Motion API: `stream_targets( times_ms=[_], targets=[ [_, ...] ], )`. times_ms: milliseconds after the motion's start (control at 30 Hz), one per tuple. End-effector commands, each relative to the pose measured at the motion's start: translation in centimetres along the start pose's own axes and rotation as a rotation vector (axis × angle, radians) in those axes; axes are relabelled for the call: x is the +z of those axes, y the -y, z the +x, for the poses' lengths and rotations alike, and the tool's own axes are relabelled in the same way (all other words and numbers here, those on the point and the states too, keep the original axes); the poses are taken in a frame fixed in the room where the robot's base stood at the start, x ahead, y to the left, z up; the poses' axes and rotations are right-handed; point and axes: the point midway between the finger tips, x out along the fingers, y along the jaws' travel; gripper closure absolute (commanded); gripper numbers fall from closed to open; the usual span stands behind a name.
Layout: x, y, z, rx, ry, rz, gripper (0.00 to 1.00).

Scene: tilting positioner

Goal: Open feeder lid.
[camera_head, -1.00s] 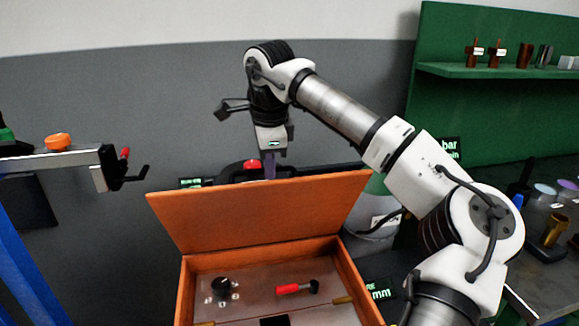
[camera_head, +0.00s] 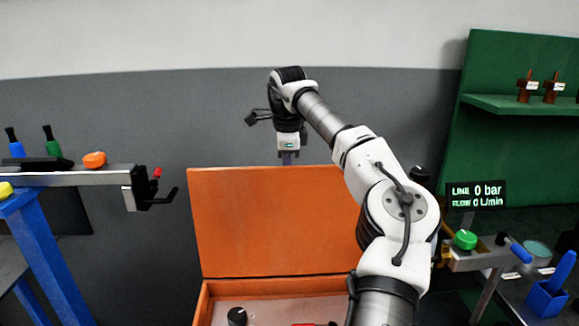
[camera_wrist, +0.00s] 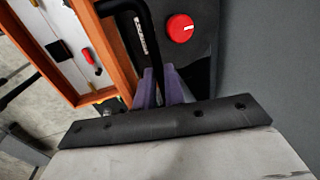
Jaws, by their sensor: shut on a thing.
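The orange feeder lid (camera_head: 270,222) stands raised, close to upright, at the back of the orange feeder box (camera_head: 205,300). Its inner face is toward the body camera. My gripper (camera_head: 288,158) is at the lid's top edge, with its fingertips partly hidden behind it. The exact grip on the bar is partly hidden by the fingers.
A red round button (camera_wrist: 180,28) sits on a dark panel by the handle. A black knob (camera_head: 237,316) is inside the box. A blue-legged stand (camera_head: 45,245) is at left; a green-knobbed fixture (camera_head: 465,240) and a green shelf (camera_head: 535,104) are at right.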

Motion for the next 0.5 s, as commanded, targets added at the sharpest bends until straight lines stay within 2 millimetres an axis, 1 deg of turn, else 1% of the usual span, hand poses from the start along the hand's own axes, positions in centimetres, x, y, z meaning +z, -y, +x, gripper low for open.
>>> stream_targets(
  times_ms=[33, 100, 300, 500],
  targets=[
    [0.1, 0.2, 0.9, 0.012, -0.001, -0.004, 1.00],
    [0.1, 0.6, 1.1, 0.010, -0.001, -0.003, 1.00],
    [0.0, 1.3, 1.3, 0.002, -0.002, -0.002, 1.00],
    [-0.1, 1.4, 1.2, 0.000, -0.004, 0.001, 1.00]
  ],
)
